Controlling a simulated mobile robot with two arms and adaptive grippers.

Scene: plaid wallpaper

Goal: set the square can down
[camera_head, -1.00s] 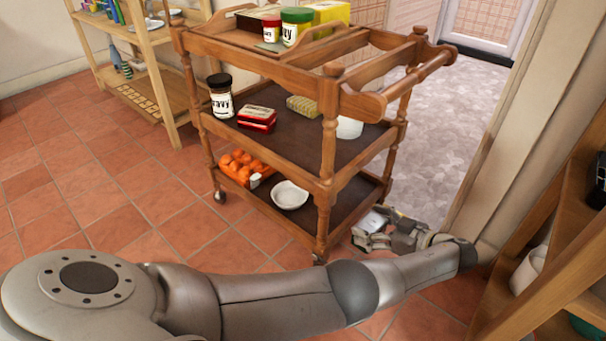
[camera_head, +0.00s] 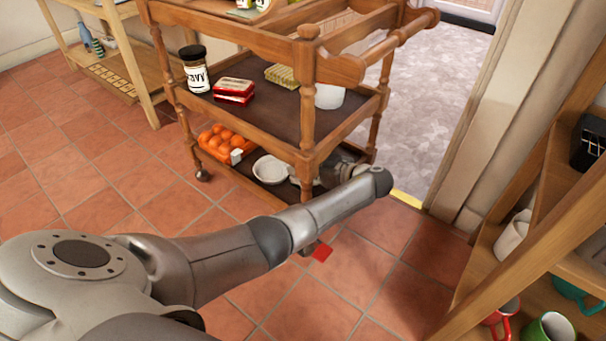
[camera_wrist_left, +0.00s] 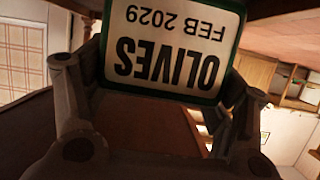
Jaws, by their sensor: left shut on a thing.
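The square can (camera_wrist_left: 172,45) fills the upper middle of the left wrist view. It has a white label with a green border, reading OLIVES FEB 2029 upside down. My left gripper (camera_wrist_left: 165,90) is shut on it, with a finger at each side. In the head view my left gripper (camera_head: 333,174) is at the lower right end of the wooden cart (camera_head: 310,135), by the bottom shelf and partly behind a corner post. The can cannot be made out clearly there. Whether it touches the shelf cannot be told. My right gripper is not in view.
The bottom shelf holds a white bowl (camera_head: 270,169) and a crate of orange items (camera_head: 222,143). A wooden rack with mugs (camera_head: 548,330) stands at right.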

